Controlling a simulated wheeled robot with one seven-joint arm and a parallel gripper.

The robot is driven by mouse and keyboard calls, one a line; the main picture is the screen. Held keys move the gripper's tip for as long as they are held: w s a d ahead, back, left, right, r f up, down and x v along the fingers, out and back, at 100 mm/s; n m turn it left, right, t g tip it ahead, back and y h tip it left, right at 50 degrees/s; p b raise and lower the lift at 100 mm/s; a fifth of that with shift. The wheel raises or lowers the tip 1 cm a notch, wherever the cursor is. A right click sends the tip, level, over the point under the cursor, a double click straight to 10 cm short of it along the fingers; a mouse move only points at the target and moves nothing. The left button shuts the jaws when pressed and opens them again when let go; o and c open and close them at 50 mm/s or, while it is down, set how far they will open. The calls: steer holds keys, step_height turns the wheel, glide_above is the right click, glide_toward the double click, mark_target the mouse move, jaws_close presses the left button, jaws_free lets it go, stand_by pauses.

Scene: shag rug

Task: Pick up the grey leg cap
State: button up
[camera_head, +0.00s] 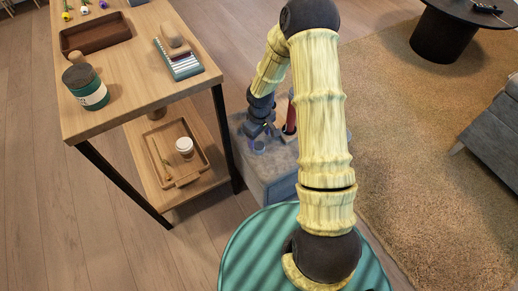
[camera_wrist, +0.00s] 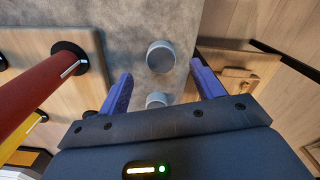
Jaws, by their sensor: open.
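Two round grey caps show in the wrist view on a mottled grey top (camera_wrist: 120,25). The farther cap (camera_wrist: 160,57) lies between my fingertips in the picture, and the nearer cap (camera_wrist: 157,100) is partly hidden by my gripper's body. I cannot tell the two apart by kind. My gripper (camera_wrist: 161,70) is open, with a purple finger on each side of the caps and nothing held. In the head view my gripper (camera_head: 258,146) is low over the grey block (camera_head: 285,180); the caps are too small to make out there.
A red cylinder (camera_head: 291,118) with a dark end stands close beside my gripper; it also shows in the wrist view (camera_wrist: 30,95). A wooden two-level table (camera_head: 135,60) stands at left, with a jar (camera_head: 87,88) and a lower tray (camera_head: 170,155).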

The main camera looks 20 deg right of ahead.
mark_target(259, 145)
steer(key=shift+f, duration=0.1)
step_height(259, 145, down, 5)
steer(key=b, duration=0.3)
steer(key=shift+a+f, duration=0.1)
stand_by(0.6)
steer(key=c, duration=1)
